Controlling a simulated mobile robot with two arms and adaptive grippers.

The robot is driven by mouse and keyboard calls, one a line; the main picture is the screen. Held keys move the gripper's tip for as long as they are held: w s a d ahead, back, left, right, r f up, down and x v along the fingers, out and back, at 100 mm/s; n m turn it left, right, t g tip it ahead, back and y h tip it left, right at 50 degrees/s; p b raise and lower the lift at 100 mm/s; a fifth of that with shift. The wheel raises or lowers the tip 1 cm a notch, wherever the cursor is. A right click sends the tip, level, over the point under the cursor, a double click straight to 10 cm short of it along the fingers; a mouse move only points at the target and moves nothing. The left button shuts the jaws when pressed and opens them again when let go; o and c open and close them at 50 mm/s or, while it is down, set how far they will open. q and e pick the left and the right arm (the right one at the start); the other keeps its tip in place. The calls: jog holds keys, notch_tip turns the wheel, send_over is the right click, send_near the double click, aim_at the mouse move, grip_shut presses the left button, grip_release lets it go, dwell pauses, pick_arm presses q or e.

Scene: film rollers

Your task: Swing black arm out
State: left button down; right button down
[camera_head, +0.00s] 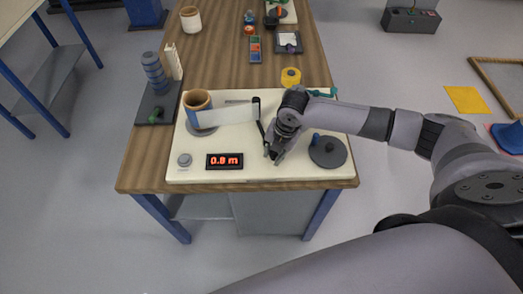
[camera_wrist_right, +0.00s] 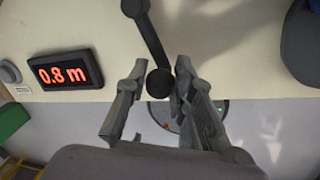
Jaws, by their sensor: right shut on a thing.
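The black arm (camera_head: 261,124) is a thin dark bar on the cream board (camera_head: 230,140), running from a dark post near the board's middle towards the front edge. In the right wrist view the black arm (camera_wrist_right: 150,35) comes down from the top and ends in a round black knob (camera_wrist_right: 160,82). My right gripper (camera_head: 275,154) reaches in from the right over the board. In the right wrist view the right gripper (camera_wrist_right: 157,88) has its fingers on both sides of the knob and is shut on it. My left gripper is not in view.
A red display reading 0.8 m (camera_head: 225,161) and a grey knob (camera_head: 184,160) sit at the board's front left. A tan roller (camera_head: 198,103) with a pale strip stands behind them. A dark grey disc (camera_head: 328,153) lies just right of my gripper. Bare board lies left of the arm.

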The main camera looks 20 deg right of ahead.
jog(key=shift+d+n, duration=0.1)
jog(key=shift+n, duration=0.2)
jog(key=c, duration=1.3)
grip_release()
jog(key=shift+c, duration=0.2)
jog(key=shift+r, duration=0.2)
notch_tip(320, 180, up, 11)
jog(key=s+d, duration=0.1)
jog(key=shift+s+d+r, duration=0.2)
jog(key=shift+s+d, duration=0.1)
jog(key=shift+d, duration=0.1)
